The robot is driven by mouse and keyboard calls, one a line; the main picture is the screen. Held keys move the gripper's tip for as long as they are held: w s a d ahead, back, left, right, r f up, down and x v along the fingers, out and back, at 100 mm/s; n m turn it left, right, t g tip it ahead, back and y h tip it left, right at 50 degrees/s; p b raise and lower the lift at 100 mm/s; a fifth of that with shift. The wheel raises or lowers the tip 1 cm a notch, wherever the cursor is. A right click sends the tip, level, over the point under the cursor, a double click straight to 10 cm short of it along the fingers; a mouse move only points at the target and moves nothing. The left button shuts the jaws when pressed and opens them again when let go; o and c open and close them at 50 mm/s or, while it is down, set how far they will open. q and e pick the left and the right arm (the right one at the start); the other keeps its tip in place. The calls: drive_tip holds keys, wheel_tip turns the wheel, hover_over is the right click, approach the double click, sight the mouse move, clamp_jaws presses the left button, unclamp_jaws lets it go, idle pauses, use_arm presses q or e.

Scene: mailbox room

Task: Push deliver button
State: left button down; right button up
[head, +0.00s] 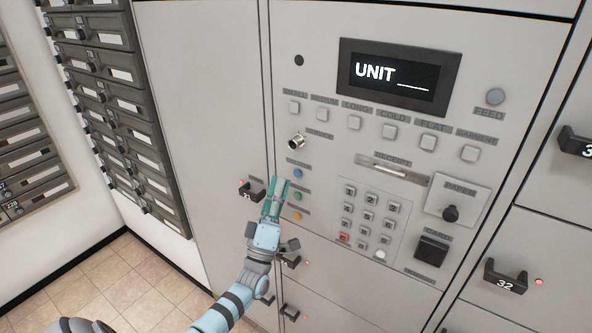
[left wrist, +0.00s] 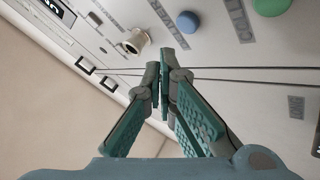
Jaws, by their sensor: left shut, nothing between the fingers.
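The blue button (head: 297,173) is on the grey wall panel, above a green button (head: 297,196) and an orange one (head: 298,216). In the left wrist view, the blue button (left wrist: 188,22) has a label beside it that seems to read DELIVER; the green button (left wrist: 272,5) is partly cut off. My left gripper (head: 279,186) is shut and empty, with its tips just left of the buttons in the head view. In the left wrist view its fingertips (left wrist: 166,62) lie below the blue button; contact with the panel cannot be told. My right gripper is not in view.
A metal key cylinder (head: 297,141) sticks out above the blue button. A keypad (head: 369,218) is to the right, and a display (head: 398,77) reads UNIT. Locker handles stick out near my left arm, such as one at the left (head: 251,190).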

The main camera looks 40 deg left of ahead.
use_arm(q)
drive_tip(key=s+p, duration=0.1)
drive_tip(key=s, duration=0.2)
drive_tip(key=shift+s, duration=0.1)
